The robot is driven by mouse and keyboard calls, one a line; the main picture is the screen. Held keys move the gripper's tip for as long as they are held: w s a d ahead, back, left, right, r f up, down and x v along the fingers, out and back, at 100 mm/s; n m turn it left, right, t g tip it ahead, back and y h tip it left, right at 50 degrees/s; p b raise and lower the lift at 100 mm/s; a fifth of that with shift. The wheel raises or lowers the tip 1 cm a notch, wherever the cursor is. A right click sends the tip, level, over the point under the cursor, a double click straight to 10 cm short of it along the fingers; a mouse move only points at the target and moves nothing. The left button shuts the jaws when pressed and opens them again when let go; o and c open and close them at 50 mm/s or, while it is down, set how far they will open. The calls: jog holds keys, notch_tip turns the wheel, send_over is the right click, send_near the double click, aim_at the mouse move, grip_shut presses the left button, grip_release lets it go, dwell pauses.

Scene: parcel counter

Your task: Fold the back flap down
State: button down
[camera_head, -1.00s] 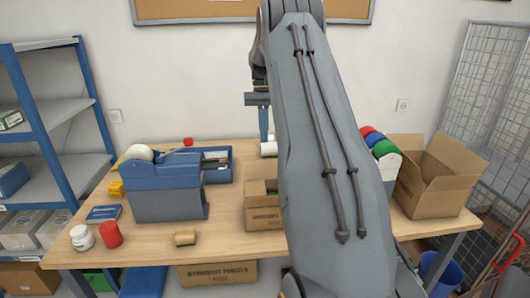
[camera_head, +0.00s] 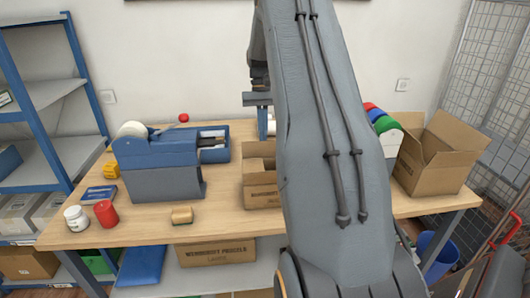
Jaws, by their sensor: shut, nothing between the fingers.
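The small open cardboard box (camera_head: 262,196) stands on the table near the middle, its right side hidden behind my arm. Its back flap (camera_head: 257,149) appears to stand up at the rear edge. The flap's right end and most of the box's inside are hidden. My gripper (camera_head: 263,136) points down just behind and above the box, partly covered by my arm. It is shut and empty. I cannot tell whether it touches the flap.
A larger open carton (camera_head: 432,168) stands right.

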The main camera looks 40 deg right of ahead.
jog(key=s+a+f, duration=0.1)
jog(key=s+a, duration=0.1)
jog(key=s, duration=0.1)
jog(key=s+f+p, duration=0.1)
jog(key=shift+s+a+f, duration=0.15)
jog(key=shift+a+f, duration=0.2)
jog(key=shift+a, duration=0.05)
jog(key=shift+s+a+f, duration=0.1)
jog(key=shift+s+f, duration=0.05)
jog(key=shift+f, duration=0.85)
notch_tip(320, 180, up, 9)
jog(key=p, duration=0.6)
send_over(265, 148)
jog(key=s+a, duration=0.2)
jog(key=s, duration=0.1)
jog(key=shift+w, duration=0.25)
jog(key=shift+a, duration=0.15)
